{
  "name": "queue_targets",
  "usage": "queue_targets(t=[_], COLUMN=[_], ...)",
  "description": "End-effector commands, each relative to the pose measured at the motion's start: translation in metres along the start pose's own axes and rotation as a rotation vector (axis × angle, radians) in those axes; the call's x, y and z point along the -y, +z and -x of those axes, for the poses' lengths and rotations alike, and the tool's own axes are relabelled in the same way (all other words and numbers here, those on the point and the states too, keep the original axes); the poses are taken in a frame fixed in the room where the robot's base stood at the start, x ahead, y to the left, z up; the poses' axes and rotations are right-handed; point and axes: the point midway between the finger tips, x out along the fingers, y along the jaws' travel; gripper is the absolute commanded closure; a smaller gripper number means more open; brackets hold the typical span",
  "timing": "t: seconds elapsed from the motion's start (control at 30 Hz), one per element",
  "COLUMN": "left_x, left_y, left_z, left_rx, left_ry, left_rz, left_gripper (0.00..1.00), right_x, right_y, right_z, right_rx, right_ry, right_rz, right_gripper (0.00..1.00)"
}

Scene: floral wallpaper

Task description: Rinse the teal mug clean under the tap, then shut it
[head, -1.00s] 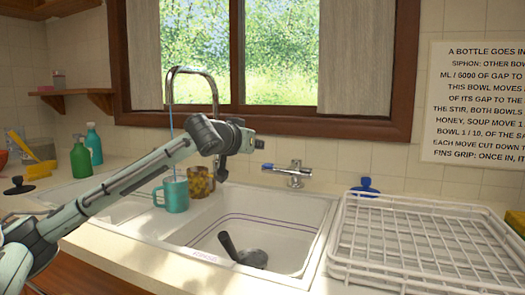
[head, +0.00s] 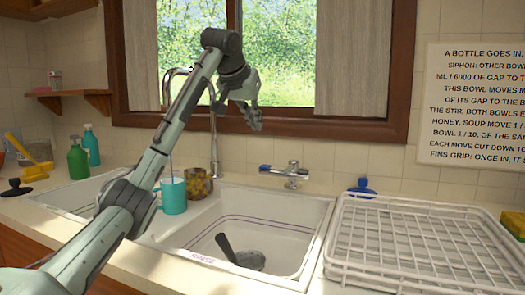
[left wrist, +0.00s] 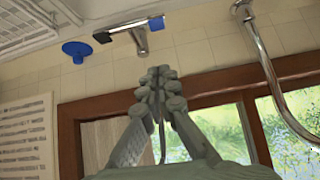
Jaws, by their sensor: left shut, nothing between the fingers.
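The teal mug (head: 173,198) stands upright by the divider between the two basins. A thin blue stream (head: 171,166) comes down into it from the arched spout (head: 190,71), partly hidden by my left arm. The tap body (head: 290,172) with its blue-tipped lever (head: 266,168) is on the wall behind the right basin. My left gripper (head: 256,127) is shut and empty, raised in front of the window, above the tap and apart from it. In the left wrist view its fingers (left wrist: 160,72) are together, with the tap (left wrist: 130,30) and spout (left wrist: 275,80) beyond. My right gripper is out of view.
A brown patterned cup (head: 198,188) stands just behind the mug. A dark long-handled thing (head: 240,256) lies in the right basin (head: 285,222). A white wire rack (head: 425,240) fills the right counter. Green (head: 77,160) and teal (head: 91,145) bottles stand at left.

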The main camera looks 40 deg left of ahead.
Motion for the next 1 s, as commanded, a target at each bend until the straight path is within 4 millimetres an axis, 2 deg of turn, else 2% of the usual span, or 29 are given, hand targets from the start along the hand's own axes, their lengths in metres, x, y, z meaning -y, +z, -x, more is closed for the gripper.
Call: queue_targets(t=[0.17, 0.57, 0.6, 0.8, 1.0], left_x=[-0.001, 0.000, 0.001, 0.001, 0.000], left_y=[0.001, 0.002, 0.008, 0.025, 0.030], left_z=[-0.018, -0.100, -0.106, -0.122, -0.127], left_rx=[0.012, 0.010, 0.010, 0.006, 0.004], left_ry=[0.000, 0.000, -0.002, -0.003, -0.001], left_rz=[-0.004, -0.002, -0.003, -0.002, -0.001], left_gripper=[1.00, 1.00, 1.00, 1.00, 1.00], right_x=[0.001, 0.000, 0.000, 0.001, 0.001], right_y=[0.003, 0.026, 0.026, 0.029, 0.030], right_z=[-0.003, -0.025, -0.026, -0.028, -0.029], right_rx=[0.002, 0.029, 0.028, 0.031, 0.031], right_ry=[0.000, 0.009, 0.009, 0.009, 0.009], right_rz=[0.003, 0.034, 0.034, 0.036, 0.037], right_gripper=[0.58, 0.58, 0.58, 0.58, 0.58])
